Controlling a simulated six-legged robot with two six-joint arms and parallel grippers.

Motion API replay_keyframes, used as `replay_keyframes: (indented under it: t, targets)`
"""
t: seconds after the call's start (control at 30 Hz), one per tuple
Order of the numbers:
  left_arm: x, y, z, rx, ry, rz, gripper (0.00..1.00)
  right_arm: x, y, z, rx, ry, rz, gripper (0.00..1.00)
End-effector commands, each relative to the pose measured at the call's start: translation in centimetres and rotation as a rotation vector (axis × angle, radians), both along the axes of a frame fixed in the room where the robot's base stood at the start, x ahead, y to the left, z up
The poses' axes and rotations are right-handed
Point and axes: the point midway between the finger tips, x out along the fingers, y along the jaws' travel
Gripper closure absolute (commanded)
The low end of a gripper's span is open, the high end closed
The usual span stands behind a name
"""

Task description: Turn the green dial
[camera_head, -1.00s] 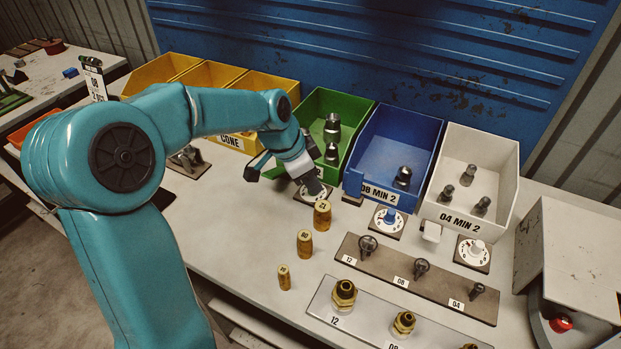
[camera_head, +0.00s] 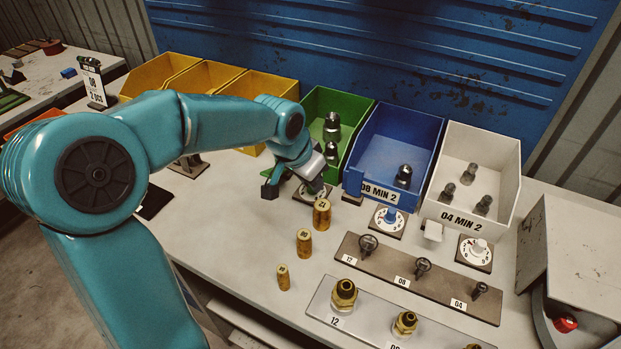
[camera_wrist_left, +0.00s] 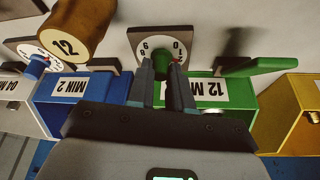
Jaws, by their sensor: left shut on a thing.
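The green dial (camera_wrist_left: 160,60) sits on a white numbered plate (camera_wrist_left: 155,45) in the left wrist view. My left gripper (camera_wrist_left: 162,72) has its two fingers on either side of the green knob and is shut on it. The digits 8, 9, 0 and 1 show around the knob; its pointer is hidden by the fingers. In the head view my left gripper (camera_head: 316,186) is down at the dial plate in front of the green bin (camera_head: 345,140), mostly covering the knob. My right gripper is in neither view.
A brass ferrule marked 12 (camera_head: 322,214) stands close in front of the gripper. The blue dial (camera_head: 390,215) and white dial (camera_head: 478,247) are to the right, before the blue bin (camera_head: 375,187) and white bin (camera_head: 460,218). A fitting rack (camera_head: 385,265) lies further forward.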

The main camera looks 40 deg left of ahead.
Motion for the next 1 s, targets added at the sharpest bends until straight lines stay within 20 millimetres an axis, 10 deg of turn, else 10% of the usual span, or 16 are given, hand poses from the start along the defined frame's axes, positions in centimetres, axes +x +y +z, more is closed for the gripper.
replay_keyframes:
  t: [0.33,0.43,0.77,1.0]
  targets:
    - [0.1,0.0,0.1,0.001,-0.003,0.004,1.0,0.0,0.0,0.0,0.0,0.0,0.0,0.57]
    - [0.1,0.0,0.1,0.001,-0.003,0.004,0.55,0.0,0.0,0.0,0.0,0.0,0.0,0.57]
    - [-0.1,0.0,0.3,0.001,-0.002,0.003,0.55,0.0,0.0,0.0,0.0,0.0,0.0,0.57]
    - [-1.5,0.0,4.3,0.002,-0.008,0.003,0.55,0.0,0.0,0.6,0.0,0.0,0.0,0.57]
